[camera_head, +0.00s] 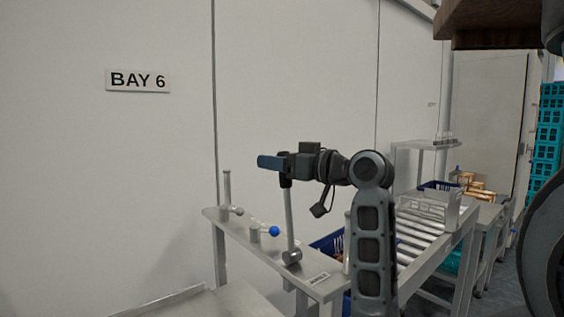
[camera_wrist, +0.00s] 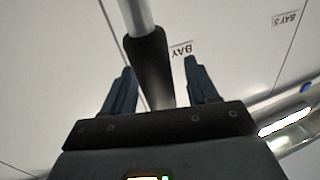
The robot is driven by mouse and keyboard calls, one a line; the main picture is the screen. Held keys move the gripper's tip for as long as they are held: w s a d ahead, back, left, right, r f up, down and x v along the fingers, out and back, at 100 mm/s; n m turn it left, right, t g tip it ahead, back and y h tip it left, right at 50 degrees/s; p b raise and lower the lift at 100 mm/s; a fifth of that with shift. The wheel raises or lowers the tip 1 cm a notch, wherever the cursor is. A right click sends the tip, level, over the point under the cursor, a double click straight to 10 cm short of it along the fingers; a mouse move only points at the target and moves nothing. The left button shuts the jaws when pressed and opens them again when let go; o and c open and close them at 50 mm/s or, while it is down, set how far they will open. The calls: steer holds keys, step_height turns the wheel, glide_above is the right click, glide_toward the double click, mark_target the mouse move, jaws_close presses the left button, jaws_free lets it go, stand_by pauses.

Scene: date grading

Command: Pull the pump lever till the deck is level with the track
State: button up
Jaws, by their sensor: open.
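The pump lever (camera_head: 291,225) is a grey rod with a dark grip. It stands nearly upright from a pivot on the metal bench. My gripper (camera_head: 268,162) is at the top of the lever. In the wrist view, the lever's black grip (camera_wrist: 152,62) lies between the two blue fingers of my gripper (camera_wrist: 160,78), which are open with a gap on each side. The roller track (camera_head: 412,238) runs behind my arm to the right. A flat metal surface (camera_head: 215,302) at the bottom left sits lower than the bench; I cannot tell whether it is the deck.
A blue-knobbed handle (camera_head: 274,231) and an upright post (camera_head: 227,188) stand on the bench left of the lever. A blue crate (camera_head: 325,243) is partly hidden behind it. The wall with the BAY 6 sign (camera_head: 138,80) stands behind. Teal crates (camera_head: 547,130) are stacked far right.

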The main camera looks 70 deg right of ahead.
jaws_close()
steer(key=shift+s+a+f+b, duration=0.1)
steer(key=shift+s+f+b, duration=0.1)
steer(key=shift+b, duration=0.2)
steer(key=s+b, duration=0.1)
steer(key=s+a+t+b, duration=0.1)
steer(key=b, duration=0.1)
steer(key=shift+s+a+t+h, duration=0.15)
steer(key=shift+a+t+h, duration=0.05)
steer(key=shift+t+h, duration=0.1)
steer(key=shift+s+a+r+n+t+b, duration=0.3)
steer(key=shift+s+a+r+n+b, duration=0.1)
steer(key=shift+s+b, duration=0.2)
